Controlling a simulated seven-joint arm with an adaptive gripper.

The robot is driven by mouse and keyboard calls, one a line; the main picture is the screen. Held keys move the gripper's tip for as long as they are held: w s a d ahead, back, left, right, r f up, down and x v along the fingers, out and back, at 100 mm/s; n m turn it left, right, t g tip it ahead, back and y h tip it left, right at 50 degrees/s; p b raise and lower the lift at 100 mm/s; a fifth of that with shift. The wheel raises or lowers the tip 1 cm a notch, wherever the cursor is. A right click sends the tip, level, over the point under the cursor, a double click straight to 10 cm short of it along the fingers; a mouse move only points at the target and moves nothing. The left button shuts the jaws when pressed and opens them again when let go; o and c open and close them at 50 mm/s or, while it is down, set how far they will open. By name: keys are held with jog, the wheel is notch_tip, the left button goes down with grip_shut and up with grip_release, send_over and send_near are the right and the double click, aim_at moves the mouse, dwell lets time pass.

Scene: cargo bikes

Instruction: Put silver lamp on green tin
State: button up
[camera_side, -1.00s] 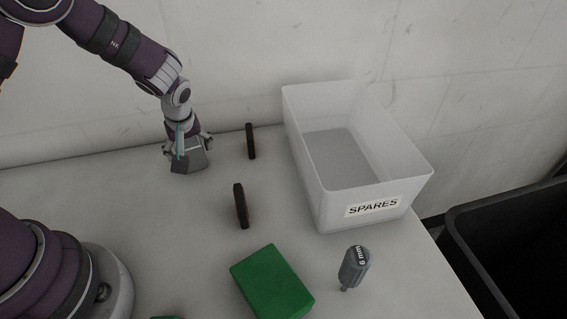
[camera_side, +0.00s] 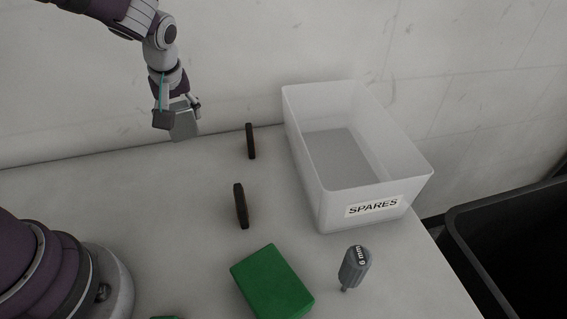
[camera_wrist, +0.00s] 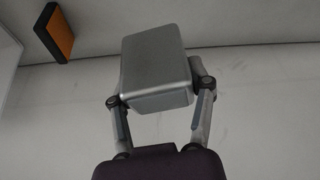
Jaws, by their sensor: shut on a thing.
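The silver lamp (camera_side: 184,122) is a grey box-like block held in my gripper (camera_side: 178,112), raised above the back left of the table in the side view. In the wrist view the lamp (camera_wrist: 156,68) sits between the two fingers of my gripper (camera_wrist: 158,98), which is shut on it. The green tin (camera_side: 271,283) lies on the table at the front middle in the side view, well apart from the lamp. The fingers hide part of the lamp's sides.
Two dark upright blocks (camera_side: 241,206) (camera_side: 250,141) stand between the lamp and a white bin marked SPARES (camera_side: 362,208). A grey 6 mm tool (camera_side: 354,268) stands right of the tin. A black bin (camera_side: 510,215) is at the far right. A green edge (camera_side: 165,317) shows at the bottom.

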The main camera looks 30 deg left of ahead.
jog(key=d+r+m, duration=0.2)
jog(key=d+m, duration=0.1)
jog(key=d, duration=0.1)
jog(key=r+m+h, duration=0.2)
jog(key=m+h, duration=0.5)
jog(key=m, duration=1)
send_over(290, 279)
jog(key=a, duration=0.2)
jog(key=shift+m+t, duration=0.3)
jog(key=shift+t, duration=0.1)
jog(key=f, duration=0.2)
jog(key=s+f, duration=0.1)
jog(key=f, duration=0.5)
jog(key=shift+s+d+f, duration=0.15)
jog(key=shift+d, duration=0.25)
jog(key=o, duration=1.2)
jog(key=shift+f, duration=0.15)
